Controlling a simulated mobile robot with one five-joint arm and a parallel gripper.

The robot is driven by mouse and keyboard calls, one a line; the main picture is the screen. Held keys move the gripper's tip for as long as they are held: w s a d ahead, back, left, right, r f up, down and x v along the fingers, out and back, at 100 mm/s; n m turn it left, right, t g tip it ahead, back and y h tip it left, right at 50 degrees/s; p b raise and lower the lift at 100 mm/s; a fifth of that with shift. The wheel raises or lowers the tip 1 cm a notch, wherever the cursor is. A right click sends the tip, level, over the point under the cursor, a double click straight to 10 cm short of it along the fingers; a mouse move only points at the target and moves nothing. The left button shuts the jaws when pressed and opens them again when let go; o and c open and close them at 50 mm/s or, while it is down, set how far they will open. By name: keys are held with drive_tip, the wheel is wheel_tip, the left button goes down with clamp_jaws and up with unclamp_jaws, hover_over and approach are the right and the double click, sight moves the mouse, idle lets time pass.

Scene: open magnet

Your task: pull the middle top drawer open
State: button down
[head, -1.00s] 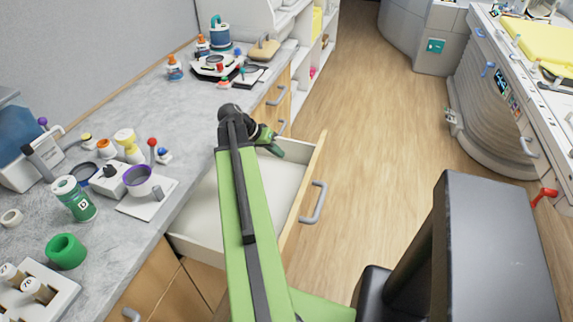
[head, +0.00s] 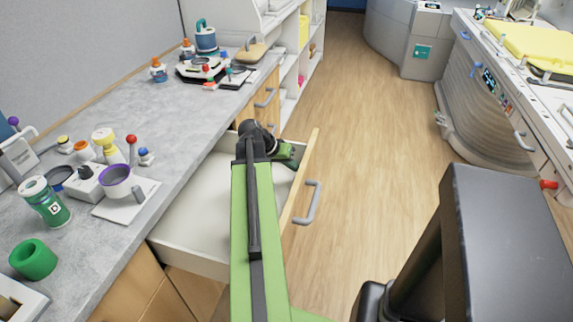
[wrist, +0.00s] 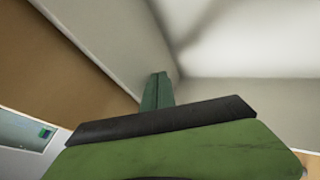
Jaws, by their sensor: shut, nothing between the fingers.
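The middle top drawer (head: 196,222) stands well out from the counter in the head view, its white inside bare. Its wooden front (head: 300,180) carries a grey bar handle (head: 309,203) on the outer side. My gripper (head: 290,158) is over the drawer near the far end of its front, on the inner side, apart from the handle. In the wrist view my gripper (wrist: 157,90) shows shut and empty, with its fingers towards an inner corner of the drawer. Whether the fingers touch the front panel is hard to tell.
The grey counter (head: 160,120) on the left holds bottles, a purple-rimmed cup (head: 116,181) and a green ring (head: 33,259). Closed drawers with handles (head: 265,98) lie beyond. The wooden floor (head: 380,130) to the right is clear up to a scanner bed with a yellow pad (head: 545,48).

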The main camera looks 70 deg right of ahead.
sight(308, 169)
drive_tip(key=shift+s, duration=0.1)
drive_tip(key=s, duration=0.5)
drive_tip(key=shift+d, duration=0.15)
drive_tip(key=w, duration=0.3)
drive_tip(key=shift+w, duration=0.35)
drive_tip(key=p+v, duration=0.8)
drive_tip(key=v, duration=0.2)
drive_tip(key=shift+w, duration=0.2)
